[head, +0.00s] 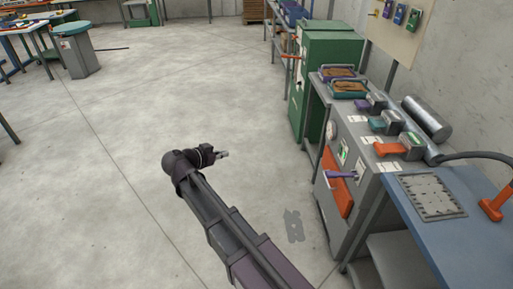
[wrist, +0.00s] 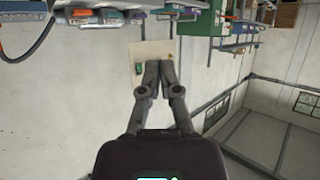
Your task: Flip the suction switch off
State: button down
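My gripper (head: 222,155) is at the end of my arm, over open floor, left of the workbench and apart from it. In the wrist view its two fingers (wrist: 160,64) are together, with nothing seen between them. I cannot tell which control is the suction switch; the labels are too small to read. Candidates are a purple lever (head: 340,174) on the orange front panel (head: 333,189), a green-marked switch (head: 344,151) above it, and coloured switches on a wall board (head: 404,35). The wrist view, upside down, shows the board (wrist: 140,50) behind the fingers.
The grey machine bench (head: 355,125) carries several coloured handled blocks and a metal cylinder (head: 427,118). A blue bench (head: 430,235) with a perforated plate (head: 430,194) adjoins it. A green cabinet (head: 325,65) stands behind. The floor around my gripper is clear.

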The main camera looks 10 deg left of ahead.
jog(key=w+d+f+n+g, duration=0.1)
jog(key=d+f+g, duration=0.3)
jog(key=d, duration=0.9)
jog(key=w+d+f+n+g, duration=0.1)
jog(key=d+f+g, duration=0.2)
jog(key=d, duration=1.1)
jog(key=s+d+f+n+g+y, duration=0.1)
jog(key=s+d+f+g+y, duration=0.1)
jog(key=s+d, duration=0.3)
jog(key=s+d+f+n+g+y, duration=0.2)
jog(key=s+d+y, duration=0.2)
jog(key=d, duration=0.9)
jog(key=shift+s+d+g, duration=0.2)
jog(key=shift+s+g, duration=0.1)
jog(key=shift+s, duration=0.05)
jog(key=shift+a, duration=0.1)
